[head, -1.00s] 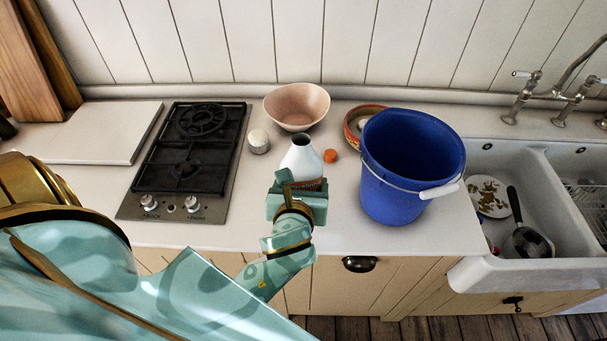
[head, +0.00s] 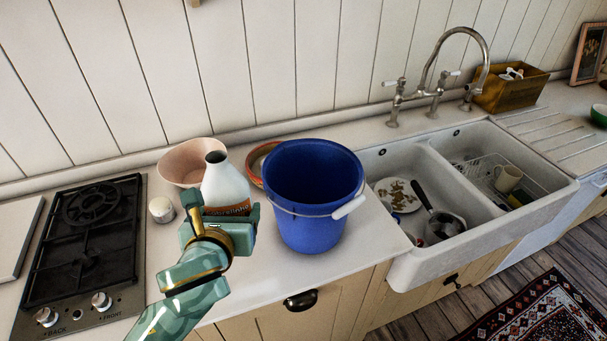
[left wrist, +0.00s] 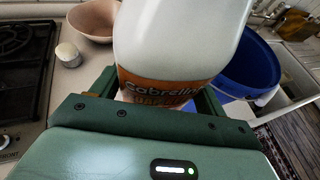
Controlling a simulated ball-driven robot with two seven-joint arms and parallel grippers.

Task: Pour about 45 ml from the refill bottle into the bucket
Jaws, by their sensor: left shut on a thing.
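The refill bottle (head: 225,183), white with an orange label, is uncapped, its dark mouth facing up. It is close to upright with a slight lean in the head view. My left gripper (head: 222,218) is shut around its lower part; the bottle also fills the upper middle of the left wrist view (left wrist: 180,45). The blue bucket (head: 308,225) stands on the counter just right of the bottle, its white-gripped handle hanging at the front. The bucket also shows in the left wrist view (left wrist: 250,70). Its bottom inside is hidden. My right gripper is not in view.
A pink bowl (head: 178,163) and a terracotta dish (head: 254,163) stand behind the bottle and bucket. A small white pot (head: 161,209) is beside the gas hob (head: 85,240). The double sink (head: 415,270) with dishes is right of the bucket. Bare counter lies in front.

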